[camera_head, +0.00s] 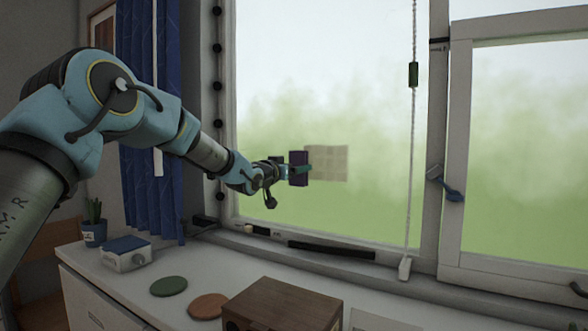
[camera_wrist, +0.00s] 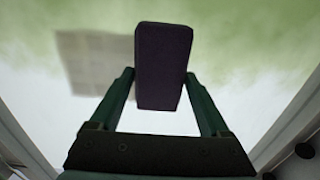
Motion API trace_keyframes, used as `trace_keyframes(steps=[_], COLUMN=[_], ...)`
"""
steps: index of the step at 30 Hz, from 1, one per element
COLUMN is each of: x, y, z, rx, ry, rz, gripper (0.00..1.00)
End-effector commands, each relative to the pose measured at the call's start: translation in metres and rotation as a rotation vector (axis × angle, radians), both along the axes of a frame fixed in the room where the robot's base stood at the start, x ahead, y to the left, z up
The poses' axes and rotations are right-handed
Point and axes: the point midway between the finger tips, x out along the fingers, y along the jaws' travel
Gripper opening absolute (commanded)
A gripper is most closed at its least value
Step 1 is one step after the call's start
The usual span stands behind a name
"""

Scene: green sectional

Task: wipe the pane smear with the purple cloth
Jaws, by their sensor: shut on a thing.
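The purple cloth (camera_head: 298,168) is a dark folded block between the fingers of my gripper (camera_head: 303,170), in front of the window pane (camera_head: 370,90). In the wrist view the cloth (camera_wrist: 163,66) stands upright between the two green fingertips of my gripper (camera_wrist: 160,84), which are shut on it. The smear (camera_head: 327,163) is a beige, patchy square on the pane, just right of the cloth in the head view. In the wrist view the smear (camera_wrist: 92,62) lies left of the cloth, partly behind it. I cannot tell whether the cloth touches the glass.
A window latch (camera_head: 447,186) is on the frame. Below are a wooden box (camera_head: 280,304), green coaster (camera_head: 169,286), brown coaster (camera_head: 208,306), blue-white box (camera_head: 127,253) and potted plant (camera_head: 94,230). A blue curtain (camera_head: 150,110) hangs left.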

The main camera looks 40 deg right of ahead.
Motion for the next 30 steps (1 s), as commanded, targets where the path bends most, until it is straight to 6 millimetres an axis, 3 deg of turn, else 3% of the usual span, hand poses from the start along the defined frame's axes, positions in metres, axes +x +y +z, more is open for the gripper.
trace_keyframes(steps=[30], x=[-0.003], y=[-0.016], z=[-0.002], rx=[0.0], ry=[-0.002], rz=[-0.002], gripper=[0.36])
